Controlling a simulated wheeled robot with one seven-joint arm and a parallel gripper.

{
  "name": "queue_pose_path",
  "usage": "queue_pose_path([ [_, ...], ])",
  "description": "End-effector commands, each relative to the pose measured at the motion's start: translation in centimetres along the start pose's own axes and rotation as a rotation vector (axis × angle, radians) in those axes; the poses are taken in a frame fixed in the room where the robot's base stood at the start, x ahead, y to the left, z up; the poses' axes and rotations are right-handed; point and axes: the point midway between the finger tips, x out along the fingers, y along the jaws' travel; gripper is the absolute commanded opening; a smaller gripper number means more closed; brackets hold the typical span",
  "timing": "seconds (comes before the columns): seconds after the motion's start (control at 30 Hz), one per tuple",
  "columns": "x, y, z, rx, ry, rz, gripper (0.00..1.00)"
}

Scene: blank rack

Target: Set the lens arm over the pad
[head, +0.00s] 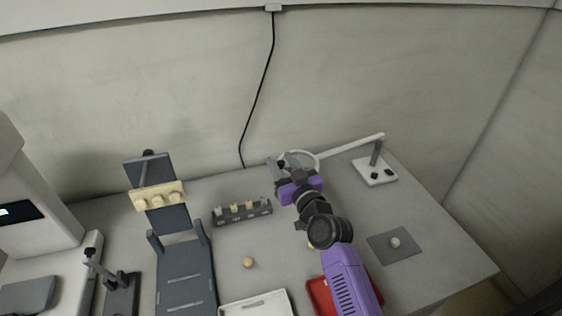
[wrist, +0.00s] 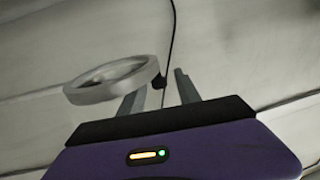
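The lens arm (head: 350,146) is a pale bar on a post, rising from a white base (head: 375,172) at the back right. Its lens ring (head: 315,158) is at the bar's left end, partly hidden by my gripper. The wrist view shows the ring (wrist: 112,80) with a small black knob (wrist: 159,81) on its rim. My gripper (head: 276,165) is beside the ring; its fingers (wrist: 162,90) are apart, with the knob showing between the fingertips; I cannot tell if they touch it. The grey pad (head: 380,248) lies at the table's right, a small round pale object (head: 395,242) on it.
A dark rack of small pieces (head: 242,214) stands left of my arm. A white tray (head: 257,303) and a red tray (head: 320,295) lie in front. A round tan piece (head: 248,262) lies loose. The table is clear between the lens base and pad.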

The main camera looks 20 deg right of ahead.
Motion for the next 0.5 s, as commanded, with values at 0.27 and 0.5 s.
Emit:
queue_pose_path([
  [0.27, 0.28, -0.02, -0.04, 0.000, 0.001, 0.000, 0.40],
  [0.5, 0.26, -0.02, -0.02, 0.000, 0.001, 0.000, 0.01],
])
